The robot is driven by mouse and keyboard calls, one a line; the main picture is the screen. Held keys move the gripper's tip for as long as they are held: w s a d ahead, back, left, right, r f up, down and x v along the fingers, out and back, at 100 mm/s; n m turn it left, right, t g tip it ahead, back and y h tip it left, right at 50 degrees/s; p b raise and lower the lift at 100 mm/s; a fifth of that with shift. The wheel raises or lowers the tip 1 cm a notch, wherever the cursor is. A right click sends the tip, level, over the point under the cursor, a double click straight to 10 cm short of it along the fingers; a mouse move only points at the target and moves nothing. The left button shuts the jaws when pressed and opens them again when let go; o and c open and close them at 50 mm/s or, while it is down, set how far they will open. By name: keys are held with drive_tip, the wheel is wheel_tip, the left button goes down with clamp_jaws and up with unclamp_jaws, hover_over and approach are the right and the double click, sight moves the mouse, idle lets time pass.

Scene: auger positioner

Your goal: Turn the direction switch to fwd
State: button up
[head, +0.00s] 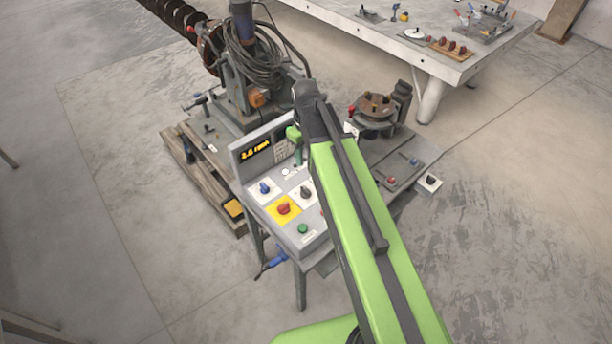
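The control panel (270,222) is a grey sloped console with several knobs and a small display (256,149) with amber text. It carries a blue knob (264,188) on a white plate, a black knob (305,192) on a white plate and a red knob (283,209) on a yellow plate. The labels are too small to read, so I cannot tell which knob is the direction switch or where it points. My green arm crosses the panel's right side and hides part of it.
A green button (303,228) is at the panel's front. Behind stands a machine with coiled cables (252,52) and an auger (182,16). A small box with a black knob (430,181) is at the right. A grey workbench (390,36) with parts stands behind.

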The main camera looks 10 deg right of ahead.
sight(306, 189)
wheel_tip(306, 189, down, 17)
drive_tip(key=b, duration=1.8)
drive_tip(key=shift+f, duration=0.2)
drive_tip(key=shift+r, duration=0.1)
clamp_jaws()
